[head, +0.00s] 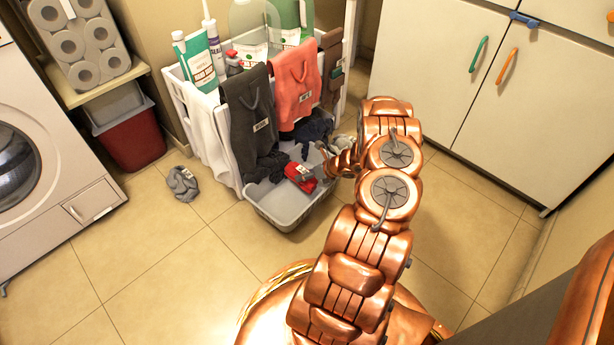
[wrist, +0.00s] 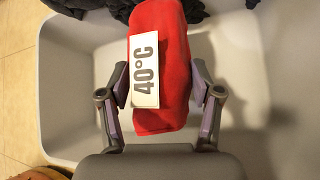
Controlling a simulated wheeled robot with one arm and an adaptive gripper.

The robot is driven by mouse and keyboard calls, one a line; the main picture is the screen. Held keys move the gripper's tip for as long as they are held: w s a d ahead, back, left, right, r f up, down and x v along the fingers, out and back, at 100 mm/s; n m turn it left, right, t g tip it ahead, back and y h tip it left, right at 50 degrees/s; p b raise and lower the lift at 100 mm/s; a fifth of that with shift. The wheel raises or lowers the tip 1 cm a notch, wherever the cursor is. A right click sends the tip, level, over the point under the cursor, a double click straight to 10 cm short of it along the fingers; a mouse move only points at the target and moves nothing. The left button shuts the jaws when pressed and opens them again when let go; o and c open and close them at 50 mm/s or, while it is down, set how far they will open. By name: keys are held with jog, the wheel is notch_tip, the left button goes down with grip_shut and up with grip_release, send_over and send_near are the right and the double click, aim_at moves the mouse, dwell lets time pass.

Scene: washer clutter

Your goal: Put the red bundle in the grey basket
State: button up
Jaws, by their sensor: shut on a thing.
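The red bundle (wrist: 166,60) with a white "40°C" tag is between the two fingers of my gripper (wrist: 166,88) in the wrist view. The fingers press on its sides. It also shows as a small red patch (head: 301,177) in the head view, at the grey basket. The grey basket (head: 287,212) sits on the floor in front of the white rack. In the wrist view the basket's pale floor and walls (wrist: 75,100) lie beneath and around the bundle. Whether the bundle touches the basket floor I cannot tell. My gripper is mostly hidden behind my arm in the head view.
Dark cloth (head: 268,166) hangs down into the back of the basket. A white rack (head: 205,125) with bottles, a grey towel and a coral towel (head: 296,82) stands behind. A grey bundle (head: 183,184) lies on the floor to the left. The tiled floor in front is clear.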

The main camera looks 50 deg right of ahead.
jog(key=shift+f+b, duration=0.3)
jog(key=shift+b, duration=0.1)
jog(key=shift+f, duration=0.3)
jog(key=o, duration=1.2)
jog(key=shift+r, duration=0.1)
